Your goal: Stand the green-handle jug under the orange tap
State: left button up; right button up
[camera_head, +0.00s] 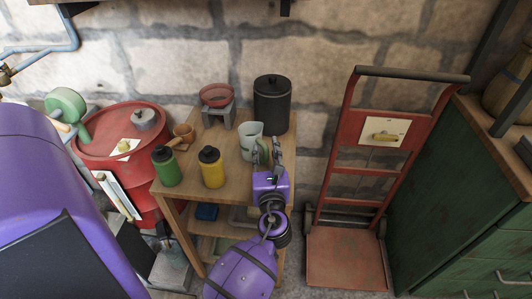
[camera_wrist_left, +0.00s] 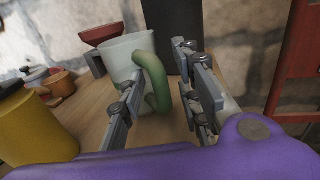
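The pale, translucent jug (camera_head: 249,140) with the green handle (camera_head: 263,151) stands upright on the wooden table. The left wrist view shows the jug (camera_wrist_left: 125,55) with its handle (camera_wrist_left: 163,82) towards me. My left gripper (camera_head: 270,152) is at the handle, fingers spread. In the left wrist view the left gripper (camera_wrist_left: 162,52) has the handle between its fingers, nearer the left finger; I cannot tell whether they touch. A brownish, tap-like fitting (camera_head: 6,73) on a blue pipe shows at the far left edge; I cannot tell if it is the orange tap. My right gripper is not in view.
The wooden table (camera_head: 217,138) also holds a black canister (camera_head: 272,105), a red-bowled scale (camera_head: 216,96), green (camera_head: 166,168) and yellow (camera_head: 211,168) bottles and a brown cup (camera_head: 184,132). A red drum (camera_head: 95,158) stands left, a red hand truck (camera_head: 346,257) right.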

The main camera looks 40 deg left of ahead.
pick_arm(q)
jog(key=b+v, duration=0.1)
jog(key=v, duration=1)
jog(key=shift+r, duration=0.1)
jog(key=shift+s+d, duration=0.35)
jog(key=shift+s, duration=0.05)
